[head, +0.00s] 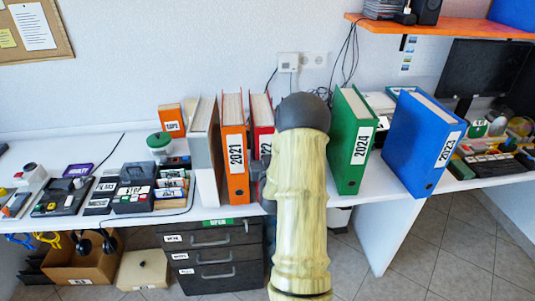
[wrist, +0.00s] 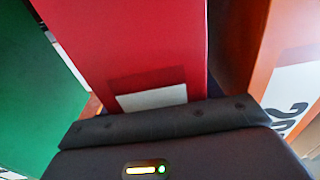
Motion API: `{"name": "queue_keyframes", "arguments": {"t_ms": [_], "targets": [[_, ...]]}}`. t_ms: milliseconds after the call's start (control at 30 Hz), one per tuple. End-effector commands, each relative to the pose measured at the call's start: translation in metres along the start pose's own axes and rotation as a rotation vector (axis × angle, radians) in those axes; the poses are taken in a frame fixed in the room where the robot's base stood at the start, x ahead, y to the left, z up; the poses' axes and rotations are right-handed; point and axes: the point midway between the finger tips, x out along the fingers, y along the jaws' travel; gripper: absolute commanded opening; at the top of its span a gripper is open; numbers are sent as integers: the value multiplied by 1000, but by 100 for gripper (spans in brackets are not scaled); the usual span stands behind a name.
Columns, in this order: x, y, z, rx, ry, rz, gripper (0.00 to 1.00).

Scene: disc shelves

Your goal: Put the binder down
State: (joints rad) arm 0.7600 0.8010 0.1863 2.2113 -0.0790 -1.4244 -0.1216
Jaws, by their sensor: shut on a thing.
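The red binder (head: 261,113) stands upright in the row on the white desk, just right of the orange binder, and my arm hides most of it in the head view. In the wrist view the red binder (wrist: 150,45) fills the middle, with a pale label at its near end. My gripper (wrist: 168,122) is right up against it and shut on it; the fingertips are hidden. In the head view only a dark part of my gripper (head: 264,172) shows beside my arm. Whether the binder's bottom touches the desk is hidden.
The orange 2021 binder (head: 235,155) is close on the left, with a grey-white binder (head: 203,140) beyond it. The green 2024 binder (head: 352,140) leans on the right, and the blue 2023 binder (head: 424,140) tilts farther right. An orange shelf (head: 450,27) hangs above right.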

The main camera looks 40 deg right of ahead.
Motion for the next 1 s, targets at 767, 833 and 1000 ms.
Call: {"name": "queue_keyframes", "arguments": {"t_ms": [767, 833, 1000], "targets": [[-8, 0, 1, -1, -4, -1, 73], [-17, 0, 2, -1, -4, -1, 73], [-46, 0, 2, -2, -5, -1, 73]]}}
